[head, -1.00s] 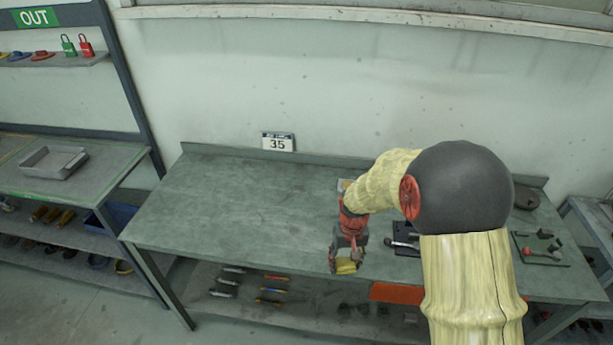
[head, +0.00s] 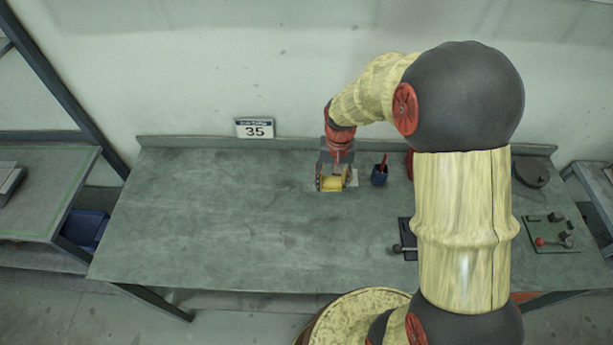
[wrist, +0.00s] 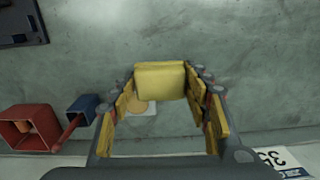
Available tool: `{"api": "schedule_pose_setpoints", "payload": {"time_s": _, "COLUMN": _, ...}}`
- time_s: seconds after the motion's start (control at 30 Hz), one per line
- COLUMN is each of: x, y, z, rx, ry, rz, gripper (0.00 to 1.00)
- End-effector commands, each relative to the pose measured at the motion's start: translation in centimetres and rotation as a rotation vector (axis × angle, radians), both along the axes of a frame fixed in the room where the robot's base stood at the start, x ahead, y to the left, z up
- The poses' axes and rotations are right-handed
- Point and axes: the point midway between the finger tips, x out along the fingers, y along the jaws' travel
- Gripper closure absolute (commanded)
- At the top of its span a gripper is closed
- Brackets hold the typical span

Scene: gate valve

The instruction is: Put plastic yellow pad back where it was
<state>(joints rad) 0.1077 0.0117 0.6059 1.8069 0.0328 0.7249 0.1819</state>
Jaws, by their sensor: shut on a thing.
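My gripper (head: 335,180) is over the back middle of the green-grey bench. It is shut on the yellow pad (head: 330,184), which shows between the fingers. In the wrist view the yellow pad (wrist: 160,80) is held at the fingertips, with a finger at each side. A pale sheet (head: 350,178) lies on the bench beside and partly behind the gripper. Whether the pad touches the bench is unclear.
A sign reading 35 (head: 255,128) stands at the back edge. A dark round disc (head: 530,172) lies far right. The bench's left side is bare.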

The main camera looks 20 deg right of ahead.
Motion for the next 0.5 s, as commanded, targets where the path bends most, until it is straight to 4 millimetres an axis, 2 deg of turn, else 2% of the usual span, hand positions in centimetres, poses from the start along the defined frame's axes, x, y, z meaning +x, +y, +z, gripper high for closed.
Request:
{"api": "schedule_pose_setpoints", "payload": {"time_s": 0.27, "x": 5.8, "y": 2.6, "z": -3.1, "rx": 0.0, "ry": 0.002, "rz": 0.003, "gripper": 0.8}}
{"api": "schedule_pose_setpoints", "payload": {"time_s": 0.5, "x": 8.7, "y": 3.8, "z": -7.0, "rx": 0.0, "ry": 0.002, "rz": 0.001, "gripper": 0.8}}
